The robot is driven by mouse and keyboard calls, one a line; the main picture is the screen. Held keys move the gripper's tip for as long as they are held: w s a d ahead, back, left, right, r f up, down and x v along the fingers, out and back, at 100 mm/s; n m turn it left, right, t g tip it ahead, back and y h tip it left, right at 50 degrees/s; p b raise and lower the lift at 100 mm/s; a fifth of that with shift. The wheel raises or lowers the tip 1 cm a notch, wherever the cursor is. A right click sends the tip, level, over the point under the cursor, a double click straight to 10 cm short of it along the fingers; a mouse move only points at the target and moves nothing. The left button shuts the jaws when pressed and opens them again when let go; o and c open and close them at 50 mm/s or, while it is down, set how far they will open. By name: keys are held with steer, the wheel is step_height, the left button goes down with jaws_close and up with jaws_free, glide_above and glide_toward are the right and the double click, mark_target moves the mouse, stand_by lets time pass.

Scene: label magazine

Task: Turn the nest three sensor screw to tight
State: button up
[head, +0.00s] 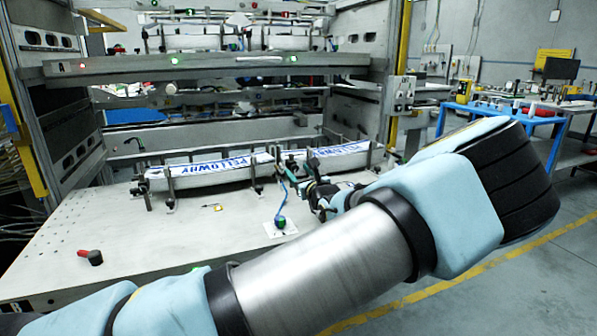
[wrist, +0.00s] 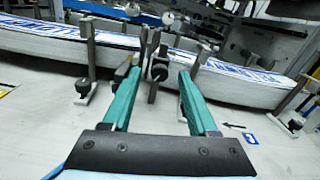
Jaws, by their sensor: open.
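My gripper (wrist: 160,76) is open, its two teal fingers pointing forward. Between and just beyond the fingertips, in the wrist view, a dark round knob (wrist: 159,72) sits by an upright metal post; it looks like a sensor screw. I cannot tell whether the fingers touch it, how tight it is, or which nest number it has. Similar dark knobs stand left (wrist: 83,88) and right (wrist: 295,124) of the gripper. In the head view my gripper (head: 312,190) is small beside the label stacks, and the screw there is not clear.
White label stacks with blue print (head: 212,172) (head: 340,155) lie in a row across the grey table (head: 110,225), held by upright posts. A green knob with a blue cable (head: 280,222) and a red-handled black piece (head: 92,256) sit on the table. A shelf beam (head: 200,66) spans above.

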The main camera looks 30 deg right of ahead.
steer(key=shift+w, duration=0.2)
jaws_close()
stand_by(0.4)
